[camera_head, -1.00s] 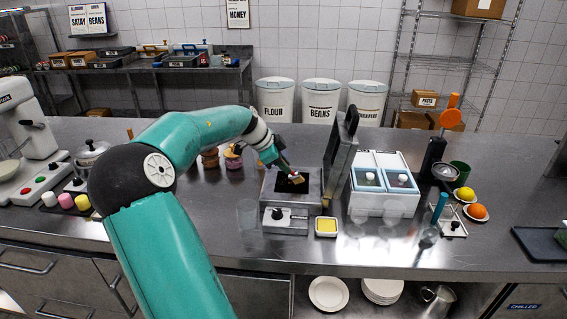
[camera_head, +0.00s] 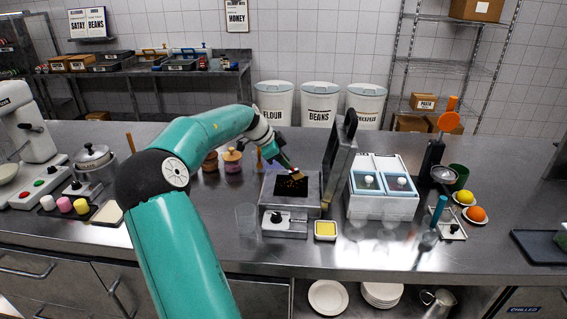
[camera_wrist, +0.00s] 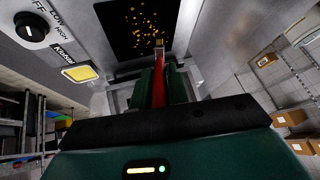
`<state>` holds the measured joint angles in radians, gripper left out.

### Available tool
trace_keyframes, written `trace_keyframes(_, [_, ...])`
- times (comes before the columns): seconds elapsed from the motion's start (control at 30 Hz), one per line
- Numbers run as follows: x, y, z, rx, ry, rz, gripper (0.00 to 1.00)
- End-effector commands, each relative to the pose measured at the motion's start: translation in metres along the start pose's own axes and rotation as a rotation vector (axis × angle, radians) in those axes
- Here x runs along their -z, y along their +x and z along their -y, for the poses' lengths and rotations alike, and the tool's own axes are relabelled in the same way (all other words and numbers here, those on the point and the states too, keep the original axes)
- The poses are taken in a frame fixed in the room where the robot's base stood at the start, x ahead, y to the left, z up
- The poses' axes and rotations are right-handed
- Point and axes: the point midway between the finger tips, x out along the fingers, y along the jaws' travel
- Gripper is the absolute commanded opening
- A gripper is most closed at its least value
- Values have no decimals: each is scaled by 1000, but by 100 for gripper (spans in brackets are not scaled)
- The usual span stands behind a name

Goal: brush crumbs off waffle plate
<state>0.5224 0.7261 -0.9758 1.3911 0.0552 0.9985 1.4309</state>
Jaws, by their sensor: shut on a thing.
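The waffle iron stands open on the counter, its lid (camera_head: 340,160) upright at the right. Its dark lower plate (camera_head: 291,187) carries several orange-brown crumbs, which show clearly in the wrist view (camera_wrist: 140,32). My gripper (camera_wrist: 159,85) is shut on a brush with a red handle (camera_wrist: 158,92). The brush's small tan head (camera_wrist: 159,44) is at the near edge of the plate in the wrist view. In the head view the brush head (camera_head: 299,175) is over the back right part of the plate. I cannot tell whether the bristles touch it.
A white two-lid container (camera_head: 382,187) is right of the lid. Two jars stand behind left, including one with an orange lid (camera_head: 232,160).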

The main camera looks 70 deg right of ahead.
Motion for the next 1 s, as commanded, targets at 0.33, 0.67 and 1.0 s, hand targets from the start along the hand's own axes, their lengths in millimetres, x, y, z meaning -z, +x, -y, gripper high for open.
trace_keyframes(0.33, [2,8,24,0,1,0,0])
trace_keyframes(0.67, [-9,3,27,0,-1,0,0])
trace_keyframes(1.0, [-12,-4,8,-1,0,1,0])
